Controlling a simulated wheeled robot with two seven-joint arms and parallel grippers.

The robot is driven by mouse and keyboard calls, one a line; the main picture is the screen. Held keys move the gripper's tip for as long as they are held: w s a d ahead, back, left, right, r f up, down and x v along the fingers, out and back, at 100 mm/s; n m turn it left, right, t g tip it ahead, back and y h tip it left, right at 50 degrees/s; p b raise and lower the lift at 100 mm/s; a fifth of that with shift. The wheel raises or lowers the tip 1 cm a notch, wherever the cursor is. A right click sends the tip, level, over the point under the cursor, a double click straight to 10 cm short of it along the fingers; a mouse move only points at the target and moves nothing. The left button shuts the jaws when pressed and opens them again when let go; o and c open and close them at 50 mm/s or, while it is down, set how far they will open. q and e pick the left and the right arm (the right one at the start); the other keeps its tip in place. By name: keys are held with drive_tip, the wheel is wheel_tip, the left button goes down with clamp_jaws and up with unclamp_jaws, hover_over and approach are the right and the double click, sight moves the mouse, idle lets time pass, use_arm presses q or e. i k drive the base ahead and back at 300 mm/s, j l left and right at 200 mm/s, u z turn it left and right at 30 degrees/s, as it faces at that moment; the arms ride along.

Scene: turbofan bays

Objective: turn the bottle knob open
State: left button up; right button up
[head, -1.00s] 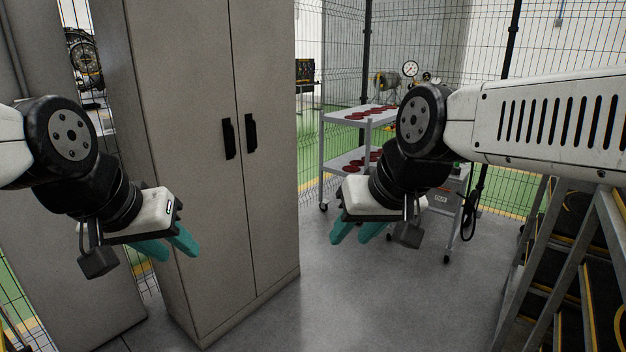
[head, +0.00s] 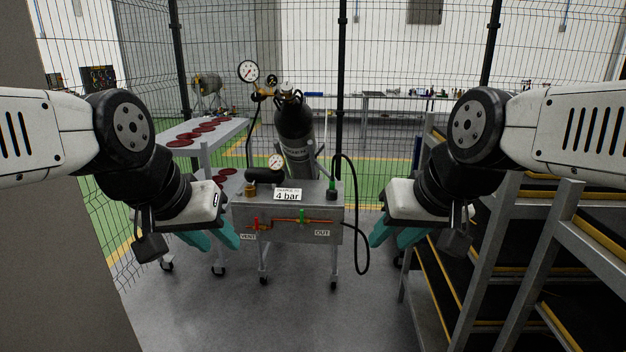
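A dark gas bottle (head: 295,122) stands upright behind a grey metal cart. Its valve top (head: 288,92) is small, and I cannot make out the knob clearly. A regulator with a large round gauge (head: 249,71) and a smaller dial sits at the upper left of the bottle. My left gripper (head: 218,243) is open and empty, in front of the cart's left side. My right gripper (head: 387,243) is open and empty, to the right of the cart. Both are well apart from the bottle, lower and nearer to me.
The cart's panel box (head: 290,222) carries a "4 bar" sign (head: 287,195), a gauge, and VENT and OUT valves. A black hose (head: 366,220) loops at its right. A tiered trolley (head: 205,135) with red discs stands left, a rack (head: 500,230) right. A grey cabinet edges the left. Floor in front is clear.

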sight(287, 87)
drive_tip(key=i+l+u, duration=0.15)
drive_tip(key=i+l, duration=0.4)
drive_tip(key=i, duration=0.2)
drive_tip(key=i+l+u, duration=0.15)
drive_tip(key=i+l, duration=0.45)
drive_tip(key=i, duration=0.15)
